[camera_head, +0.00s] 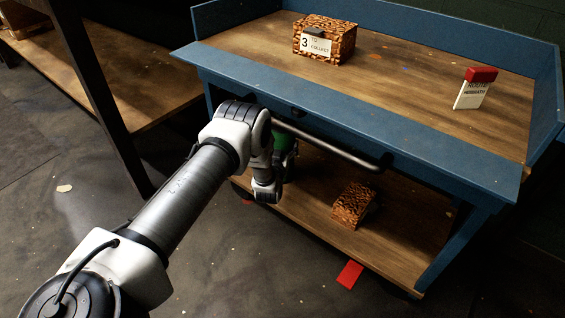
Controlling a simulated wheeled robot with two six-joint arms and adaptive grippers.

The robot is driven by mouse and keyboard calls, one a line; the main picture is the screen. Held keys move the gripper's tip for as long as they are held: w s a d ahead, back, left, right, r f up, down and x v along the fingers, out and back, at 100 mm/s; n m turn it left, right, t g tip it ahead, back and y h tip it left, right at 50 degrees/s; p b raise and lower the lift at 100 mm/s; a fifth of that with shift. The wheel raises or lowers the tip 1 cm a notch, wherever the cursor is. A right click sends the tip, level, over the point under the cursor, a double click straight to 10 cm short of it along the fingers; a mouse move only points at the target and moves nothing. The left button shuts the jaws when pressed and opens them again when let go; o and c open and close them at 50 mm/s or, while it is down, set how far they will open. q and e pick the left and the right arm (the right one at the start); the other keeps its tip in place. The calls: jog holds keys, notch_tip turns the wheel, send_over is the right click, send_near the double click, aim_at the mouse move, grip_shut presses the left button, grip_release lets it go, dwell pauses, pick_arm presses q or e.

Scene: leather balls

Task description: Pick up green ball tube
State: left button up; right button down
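A green object (284,142), likely the green ball tube, shows only in part behind the end of my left arm, at the left of the blue table's lower shelf. My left arm comes in from the lower left and its wrist is in front of the green object. The fingers of my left gripper are hidden behind the wrist, so I cannot see whether they touch or hold it. My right gripper is out of view.
A blue workbench (340,107) has a raised rim and a front bar handle (335,149). A patterned box (338,32) with a "3 to collect" label and a red-topped sign (474,88) stand on top. Another patterned box (353,205) is on the lower shelf. A red marker (349,274) lies on the floor.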

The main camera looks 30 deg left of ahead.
pick_arm(q)
jog(key=shift+c, duration=1.2)
jog(key=shift+r, duration=0.15)
